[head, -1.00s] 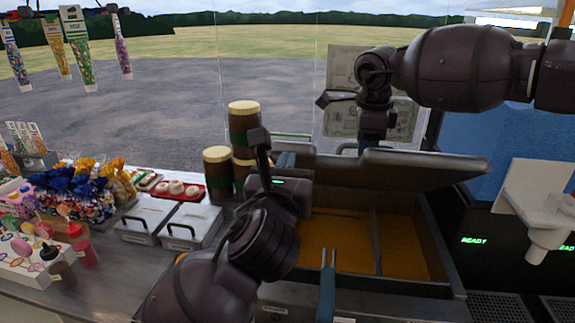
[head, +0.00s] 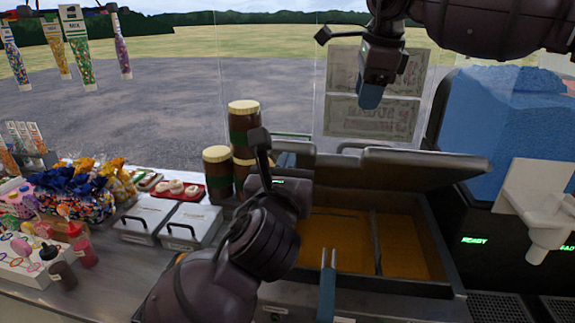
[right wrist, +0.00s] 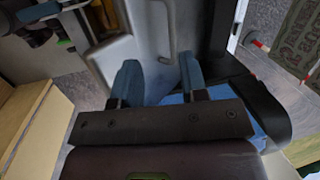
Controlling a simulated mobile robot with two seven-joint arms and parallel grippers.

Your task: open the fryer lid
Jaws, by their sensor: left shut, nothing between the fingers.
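The fryer (head: 440,262) stands at the centre right, with orange-brown oil in two bays. Its grey lid (head: 425,170) is raised and tilted back, leaving the bays exposed. The lid's handle (head: 362,147) is on its far edge; a grey lid with a bar handle (right wrist: 168,32) also shows in the right wrist view. My right gripper (head: 370,95) hangs above and behind the lid, clear of it. Its blue fingers (right wrist: 158,80) are apart and empty. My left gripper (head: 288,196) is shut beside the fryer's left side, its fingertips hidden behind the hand.
A blue handle (head: 327,288) stands up at the fryer's front. Brown jars (head: 217,172) and two lidded grey containers (head: 190,224) stand left of it. Sweets and bottles crowd the far left. A white dispenser (head: 540,200) is at right.

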